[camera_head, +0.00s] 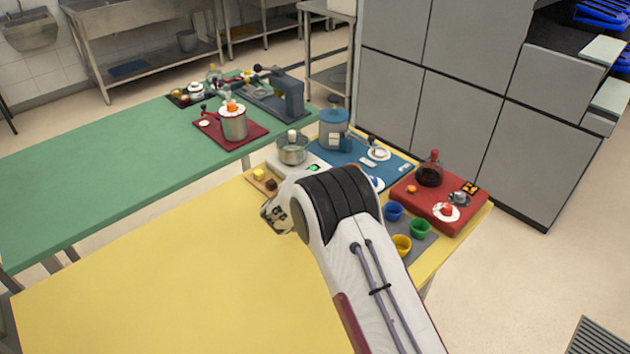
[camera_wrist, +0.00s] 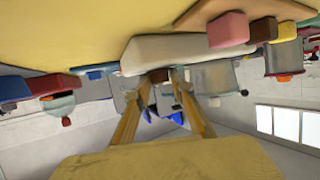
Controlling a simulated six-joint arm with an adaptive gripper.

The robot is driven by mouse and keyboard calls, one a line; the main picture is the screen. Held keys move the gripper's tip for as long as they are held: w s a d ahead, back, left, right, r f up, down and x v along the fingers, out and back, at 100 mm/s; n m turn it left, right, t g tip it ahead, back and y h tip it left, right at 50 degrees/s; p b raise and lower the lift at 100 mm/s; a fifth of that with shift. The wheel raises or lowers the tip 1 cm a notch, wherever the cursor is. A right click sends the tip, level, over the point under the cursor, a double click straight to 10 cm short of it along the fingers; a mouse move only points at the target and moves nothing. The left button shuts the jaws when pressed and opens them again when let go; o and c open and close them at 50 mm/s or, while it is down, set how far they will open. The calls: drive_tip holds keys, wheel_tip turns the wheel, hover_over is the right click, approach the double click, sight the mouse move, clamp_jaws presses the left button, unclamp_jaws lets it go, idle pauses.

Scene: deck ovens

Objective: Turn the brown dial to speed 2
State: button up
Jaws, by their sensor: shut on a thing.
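A white machine (camera_head: 312,157) with a metal bowl (camera_head: 292,152) stands beyond my arm in the head view. Its pale body (camera_wrist: 180,52) spans the upper middle of the wrist view, with the metal bowl (camera_wrist: 216,76) beside it. My gripper (camera_wrist: 165,82) is at the machine's near side, its two tan fingers on either side of a small brown part, which looks like the brown dial (camera_wrist: 158,76). The fingers are shut on it. In the head view my wrist hides the dial and fingertips. I cannot read any speed mark.
A board with a yellow block (camera_head: 259,174) and a brown block (camera_head: 271,185) lies left of the machine. A blue mat (camera_head: 345,157) with a blue jar and a red tray (camera_head: 407,190) stand to the right. The yellow table's (camera_head: 180,290) left part is clear.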

drive_tip(key=shift+w+a+m+g+h, duration=0.1)
drive_tip(key=shift+m+g+h, duration=0.65)
drive_tip(key=shift+m+h, duration=0.55)
drive_tip(key=shift+w+a+m+g+h, duration=0.1)
drive_tip(key=shift+m+g+h, duration=0.65)
drive_tip(key=shift+m+h, duration=0.55)
drive_tip(key=o, duration=1.1)
drive_tip(key=shift+c, duration=0.2)
drive_tip(key=shift+s+a, duration=0.1)
drive_tip(key=shift+v, duration=0.85)
drive_tip(key=v, duration=1)
drive_tip(key=shift+s, duration=0.1)
